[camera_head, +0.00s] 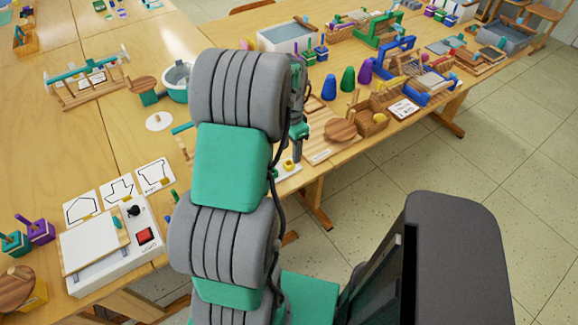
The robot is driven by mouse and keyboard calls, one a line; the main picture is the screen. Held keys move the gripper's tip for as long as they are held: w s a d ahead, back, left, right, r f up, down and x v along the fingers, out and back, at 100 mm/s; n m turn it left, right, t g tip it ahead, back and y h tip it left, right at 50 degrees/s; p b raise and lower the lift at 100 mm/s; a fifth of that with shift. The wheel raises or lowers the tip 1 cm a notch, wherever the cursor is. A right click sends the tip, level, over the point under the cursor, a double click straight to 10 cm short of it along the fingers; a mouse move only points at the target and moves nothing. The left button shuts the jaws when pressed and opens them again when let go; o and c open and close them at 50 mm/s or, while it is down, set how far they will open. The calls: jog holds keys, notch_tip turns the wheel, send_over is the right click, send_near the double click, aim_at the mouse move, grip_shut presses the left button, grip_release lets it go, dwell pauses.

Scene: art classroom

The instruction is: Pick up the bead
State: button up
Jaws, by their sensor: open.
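A small yellow piece (288,164), perhaps the bead, sits on a small white base near the front edge of the wooden table (115,140). It is too small for me to be sure what it is. My gripper (296,154) points down just above and beside it, partly hidden behind my grey and green arm. The gripper is open, and I see nothing held in it. I cannot tell whether the fingers touch the yellow piece.
A wooden board with a round disc (340,130) lies right of my gripper. Green and purple cones (347,79) stand behind it. A white box with a red button (144,236) and outline cards (118,190) lie at left. Open floor (450,160) is at right.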

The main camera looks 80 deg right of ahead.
aim_at(290, 161)
jog(key=f, duration=0.4)
jog(key=f+p, duration=0.1)
jog(key=f, duration=0.1)
jog(key=shift+w+d+f, duration=0.15)
jog(key=shift+d+f, duration=0.15)
jog(key=shift+f, duration=0.05)
grip_shut()
